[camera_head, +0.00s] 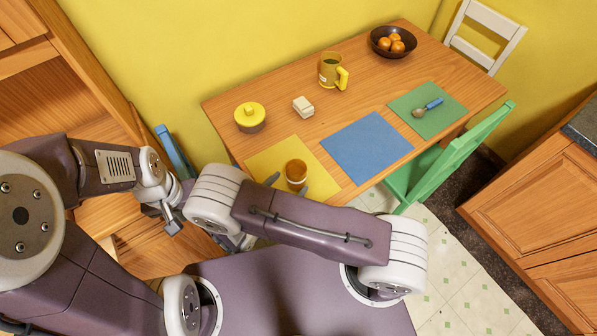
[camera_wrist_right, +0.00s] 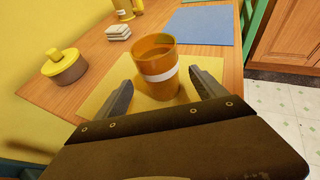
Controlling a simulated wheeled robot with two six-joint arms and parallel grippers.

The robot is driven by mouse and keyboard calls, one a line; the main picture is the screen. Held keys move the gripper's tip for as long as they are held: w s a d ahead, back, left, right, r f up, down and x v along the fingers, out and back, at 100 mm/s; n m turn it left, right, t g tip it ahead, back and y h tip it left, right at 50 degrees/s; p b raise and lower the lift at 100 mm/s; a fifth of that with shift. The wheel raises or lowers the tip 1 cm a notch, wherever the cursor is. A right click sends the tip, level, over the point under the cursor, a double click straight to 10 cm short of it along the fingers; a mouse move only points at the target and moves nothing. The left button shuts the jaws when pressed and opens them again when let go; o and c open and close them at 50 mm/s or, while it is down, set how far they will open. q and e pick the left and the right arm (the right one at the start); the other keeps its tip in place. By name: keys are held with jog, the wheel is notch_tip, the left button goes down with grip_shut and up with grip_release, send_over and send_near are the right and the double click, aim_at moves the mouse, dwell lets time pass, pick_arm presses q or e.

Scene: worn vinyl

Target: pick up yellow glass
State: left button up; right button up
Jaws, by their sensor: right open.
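The yellow glass (camera_head: 296,172) is an amber-orange tumbler with a pale band, upright on the yellow mat (camera_head: 262,162) at the table's near left corner. It also shows in the right wrist view (camera_wrist_right: 158,68). My right gripper (camera_head: 290,184) is open, its two fingers reaching toward the glass from the near side, one on each side. In the right wrist view the fingers (camera_wrist_right: 163,88) stand apart from the glass, with gaps left and right. My left gripper (camera_head: 172,221) is at the left, off the table; its jaw opening is too small to judge.
A green chair (camera_head: 452,162) stands right.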

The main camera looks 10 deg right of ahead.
aim_at(300, 172)
jog(key=shift+w+d+f, duration=0.15)
jog(key=shift+w+d, duration=0.1)
jog(key=shift+d, duration=0.1)
jog(key=shift+x, duration=0.85)
jog(key=shift+w+d+f+p, duration=0.25)
jog(key=shift+w+d+p, duration=0.05)
jog(key=shift+w+d, duration=0.1)
jog(key=x, duration=0.4)
jog(key=shift+a+p, duration=0.1)
jog(key=shift+p, duration=0.25)
jog(key=shift+w+f, duration=0.2)
grip_shut()
pick_arm(q)
jog(key=shift+s+a+r, duration=0.15)
jog(key=shift+r, duration=0.2)
jog(key=shift+s+a+r, duration=0.1)
jog(key=shift+r, duration=0.25)
pick_arm(e)
jog(key=shift+r, duration=0.15)
